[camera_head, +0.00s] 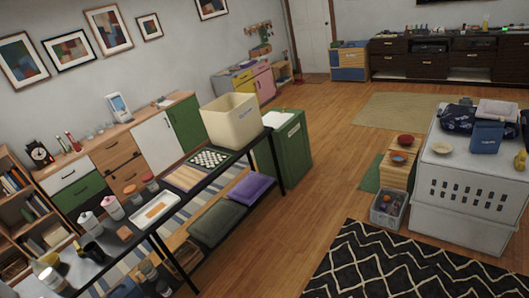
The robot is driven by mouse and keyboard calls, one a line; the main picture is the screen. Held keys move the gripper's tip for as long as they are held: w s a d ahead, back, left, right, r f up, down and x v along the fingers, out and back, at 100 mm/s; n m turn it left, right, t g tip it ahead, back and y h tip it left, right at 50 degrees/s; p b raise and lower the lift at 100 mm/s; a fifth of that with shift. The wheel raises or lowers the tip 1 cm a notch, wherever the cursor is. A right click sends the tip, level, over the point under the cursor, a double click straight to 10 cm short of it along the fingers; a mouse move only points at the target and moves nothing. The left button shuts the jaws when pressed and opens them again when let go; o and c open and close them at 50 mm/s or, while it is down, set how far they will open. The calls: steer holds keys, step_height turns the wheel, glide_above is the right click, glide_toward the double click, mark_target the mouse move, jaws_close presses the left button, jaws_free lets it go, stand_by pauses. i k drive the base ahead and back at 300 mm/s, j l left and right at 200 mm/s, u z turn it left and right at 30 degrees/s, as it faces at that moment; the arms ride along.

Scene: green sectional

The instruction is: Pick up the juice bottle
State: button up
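No thing in the camera_head view is clearly a juice bottle. Two slim red bottle-like things (72,142) stand on the far sideboard by the wall, too small to identify. A yellow and white container (51,275) stands at the lower left, on the near end of the dark table. A few bottle-like shapes (150,271) show on the shelf below, dim and partly hidden by the table frame. My gripper is not in view.
The long dark-framed table (186,215) crosses the left, holding canisters (113,207) and a cream bin (231,120). A green cabinet (289,147) stands past its end. A white crate-like unit (462,190) stands at right. The wooden floor (318,180) between is open.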

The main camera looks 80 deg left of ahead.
mark_target(44, 271)
steer(key=u, duration=4.2)
